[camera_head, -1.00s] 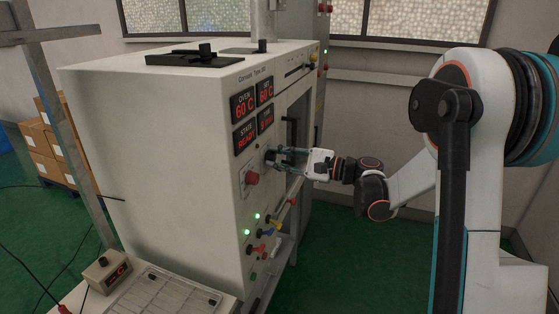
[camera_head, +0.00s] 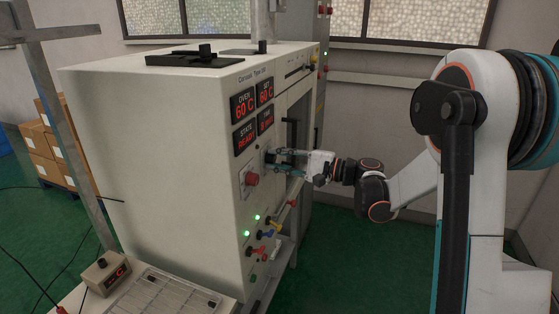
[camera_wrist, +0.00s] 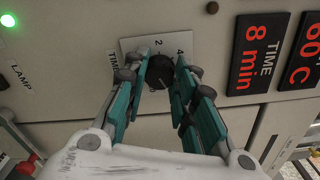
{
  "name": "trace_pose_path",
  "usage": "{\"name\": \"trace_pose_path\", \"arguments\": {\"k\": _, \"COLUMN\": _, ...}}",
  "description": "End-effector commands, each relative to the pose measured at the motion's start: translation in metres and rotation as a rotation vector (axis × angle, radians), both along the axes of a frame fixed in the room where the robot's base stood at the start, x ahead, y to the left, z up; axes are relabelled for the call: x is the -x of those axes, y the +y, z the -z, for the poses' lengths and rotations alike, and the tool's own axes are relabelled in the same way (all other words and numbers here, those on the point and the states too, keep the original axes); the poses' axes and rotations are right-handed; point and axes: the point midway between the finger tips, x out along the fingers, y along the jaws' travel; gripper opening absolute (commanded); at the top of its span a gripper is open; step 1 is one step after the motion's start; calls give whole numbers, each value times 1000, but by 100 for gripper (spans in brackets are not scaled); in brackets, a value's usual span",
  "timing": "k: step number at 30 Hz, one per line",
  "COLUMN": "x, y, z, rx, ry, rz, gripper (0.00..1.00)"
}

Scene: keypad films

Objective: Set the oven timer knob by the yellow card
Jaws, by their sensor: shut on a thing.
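The dark round timer knob (camera_wrist: 160,74) sits on a pale dial plate (camera_wrist: 140,46) marked TIME, with the figures 2 and 4 showing in the wrist view. My gripper (camera_wrist: 157,66) has its teal fingers on both sides of the knob and is shut on it. The fingers hide part of the dial. The red TIME display (camera_wrist: 257,53) reads 8 min. I cannot make out a yellow card.
A red button (camera_head: 252,179) is left of my gripper in the head view, and coloured plugs (camera_head: 267,240) are below. A small control box (camera_head: 106,272) and a gridded tray (camera_head: 160,294) stand at the front left. Green floor is clear below my arm.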

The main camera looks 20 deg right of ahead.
Motion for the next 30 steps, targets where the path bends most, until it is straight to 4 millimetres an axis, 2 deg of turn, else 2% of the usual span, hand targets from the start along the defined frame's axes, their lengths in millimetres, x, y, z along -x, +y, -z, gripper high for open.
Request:
{"name": "trace_pose_path", "arguments": {"k": 4, "x": 0, "y": 0, "z": 1, "rx": 1, "ry": 1, "rz": 0, "gripper": 1}}
{"name": "trace_pose_path", "arguments": {"k": 5, "x": 0, "y": 0, "z": 1, "rx": 2, "ry": 1, "rz": -1, "gripper": 32}}
{"name": "trace_pose_path", "arguments": {"k": 6, "x": 0, "y": 0, "z": 1, "rx": 1, "ry": 1, "rz": 0, "gripper": 41}}
{"name": "trace_pose_path", "arguments": {"k": 7, "x": 0, "y": 0, "z": 1, "rx": 1, "ry": 1, "rz": 0, "gripper": 45}}
{"name": "trace_pose_path", "arguments": {"k": 20, "x": 3, "y": -5, "z": 0, "rx": 0, "ry": 1, "rz": 1, "gripper": 45}}
{"name": "trace_pose_path", "arguments": {"k": 23, "x": 11, "y": -16, "z": 0, "rx": -1, "ry": 1, "rz": 3, "gripper": 45}}
{"name": "trace_pose_path", "arguments": {"k": 30, "x": 39, "y": -56, "z": 0, "rx": 0, "ry": 1, "rz": 5, "gripper": 45}}
